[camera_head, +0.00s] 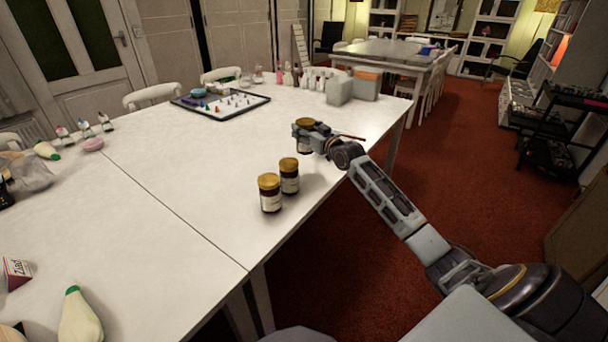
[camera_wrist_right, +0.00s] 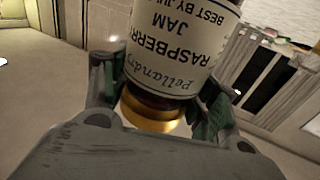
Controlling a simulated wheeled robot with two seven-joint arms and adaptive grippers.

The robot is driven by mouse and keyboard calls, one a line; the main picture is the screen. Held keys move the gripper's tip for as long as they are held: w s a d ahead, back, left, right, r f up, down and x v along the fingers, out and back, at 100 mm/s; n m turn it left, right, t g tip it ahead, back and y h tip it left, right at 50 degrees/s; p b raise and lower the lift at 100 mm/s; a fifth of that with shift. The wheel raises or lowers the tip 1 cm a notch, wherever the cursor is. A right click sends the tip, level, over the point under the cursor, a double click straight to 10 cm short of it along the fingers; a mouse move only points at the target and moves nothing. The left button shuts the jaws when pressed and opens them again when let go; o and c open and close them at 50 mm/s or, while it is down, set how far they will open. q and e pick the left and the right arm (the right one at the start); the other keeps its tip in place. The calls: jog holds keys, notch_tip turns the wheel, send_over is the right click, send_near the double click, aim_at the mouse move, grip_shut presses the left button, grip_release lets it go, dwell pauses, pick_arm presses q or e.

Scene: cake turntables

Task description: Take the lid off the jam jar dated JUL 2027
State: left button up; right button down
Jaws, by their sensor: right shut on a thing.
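A raspberry jam jar (camera_wrist_right: 180,45) with a cream label and gold lid (camera_wrist_right: 150,112) is between the fingers of my right gripper (camera_head: 305,138). The label reads "BEST BY JUL"; the year is cut off. The jar appears upside down in the right wrist view, its lid towards my palm. My right gripper is shut on the jar, with fingers on both sides near its lid end. In the head view the lid (camera_head: 306,122) shows above the gripper. Two more gold-lidded jars, the front one (camera_head: 269,193) and the rear one (camera_head: 289,176), stand upright on the table.
The white table (camera_head: 190,185) is clear around the two standing jars. A tray with small pieces (camera_head: 220,105), bottles (camera_head: 290,77) and grey and orange boxes (camera_head: 340,90) are at the back.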

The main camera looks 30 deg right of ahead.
jog(key=shift+f, duration=0.55)
notch_tip(320, 180, down, 4)
jog(key=shift+r+b, duration=0.2)
jog(key=shift+b, duration=0.4)
pick_arm(q)
jog(key=shift+d+r, duration=0.2)
jog(key=shift+r, duration=0.8)
jog(key=shift+d+r, duration=0.2)
jog(key=shift+r, duration=0.8)
pick_arm(e)
jog(key=shift+f, duration=0.7)
